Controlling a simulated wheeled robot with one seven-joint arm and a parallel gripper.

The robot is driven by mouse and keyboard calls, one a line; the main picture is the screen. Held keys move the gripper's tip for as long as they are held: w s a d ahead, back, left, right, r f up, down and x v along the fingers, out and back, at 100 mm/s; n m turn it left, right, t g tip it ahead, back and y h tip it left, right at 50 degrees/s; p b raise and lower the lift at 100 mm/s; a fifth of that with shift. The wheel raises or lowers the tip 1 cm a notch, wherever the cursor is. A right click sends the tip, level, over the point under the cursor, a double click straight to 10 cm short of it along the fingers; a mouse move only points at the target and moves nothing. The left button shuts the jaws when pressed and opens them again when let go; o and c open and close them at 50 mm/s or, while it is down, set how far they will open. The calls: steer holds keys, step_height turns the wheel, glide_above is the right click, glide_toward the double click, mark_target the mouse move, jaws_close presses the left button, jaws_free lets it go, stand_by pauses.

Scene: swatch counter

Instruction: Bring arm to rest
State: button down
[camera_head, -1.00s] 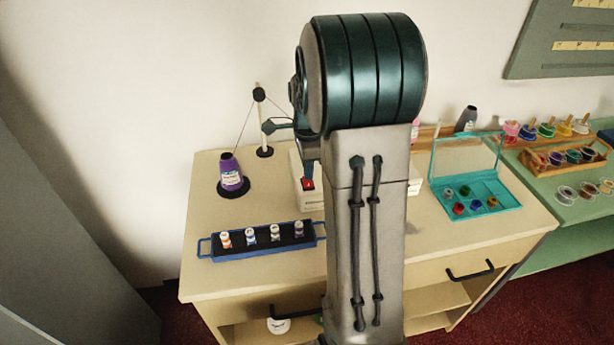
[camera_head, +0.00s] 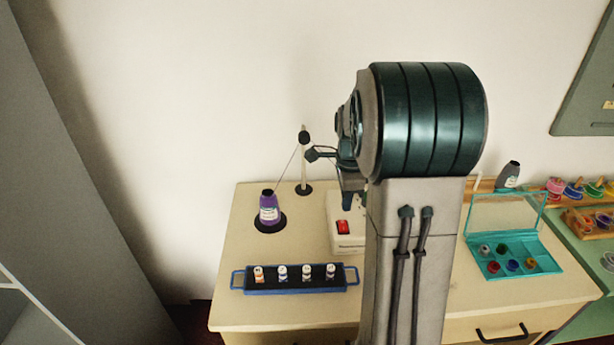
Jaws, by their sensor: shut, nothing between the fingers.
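My arm stands upright in front of the counter (camera_head: 270,312), its large dark teal joint high at centre right. My gripper (camera_head: 348,202) shows only in part, to the left of the arm, pointing down above a white box-like device with a red switch (camera_head: 343,227). It appears shut and empty. The arm hides the rest of it, and also the right part of the white device. I cannot tell how far the gripper is above the device.
On the counter are a purple thread cone (camera_head: 269,208), a thin pole stand (camera_head: 304,170), a blue-handled tray (camera_head: 295,291) with several small vials, and an open teal case (camera_head: 515,265) with colored pots. A grey cabinet (camera_head: 70,200) stands at left.

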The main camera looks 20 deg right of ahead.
steer(key=s+a+r+n+t, duration=0.1)
steer(key=s+a+r+n, duration=0.2)
steer(key=s+a+n, duration=0.4)
steer(key=s+a+r+n+t, duration=0.2)
steer(key=s+a+n, duration=0.5)
steer(key=s+n, duration=0.5)
steer(key=shift+s+r+n, duration=0.15)
steer(key=shift+r+n, duration=0.35)
steer(key=shift+n, duration=0.7)
